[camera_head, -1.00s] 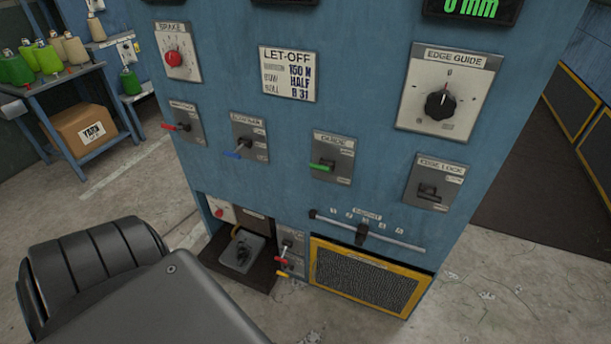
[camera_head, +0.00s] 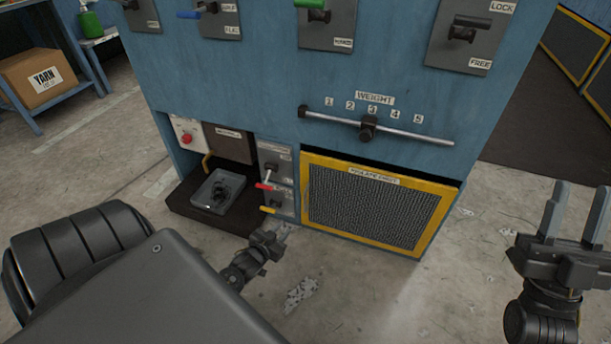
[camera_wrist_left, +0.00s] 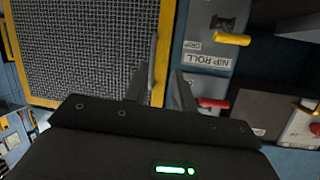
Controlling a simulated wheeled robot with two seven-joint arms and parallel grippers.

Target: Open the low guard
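The low guard is a dark mesh panel (camera_head: 370,210) in a yellow frame, low on the blue machine. A label that seems to read "ISOLATE FIRST" is on its top bar. A dark strip shows above its top edge. It fills the upper left of the left wrist view (camera_wrist_left: 85,45). My left gripper (camera_head: 277,231) is low, near the guard's lower left corner; its fingers (camera_wrist_left: 165,75) are apart, with nothing seen between them. I cannot tell whether they touch the frame. My right gripper (camera_head: 577,220) is open and empty, to the right of the machine.
A weight bar (camera_head: 410,133) runs above the guard. A grey tray (camera_head: 216,191) sits in the recess left. Floor in front is clear.

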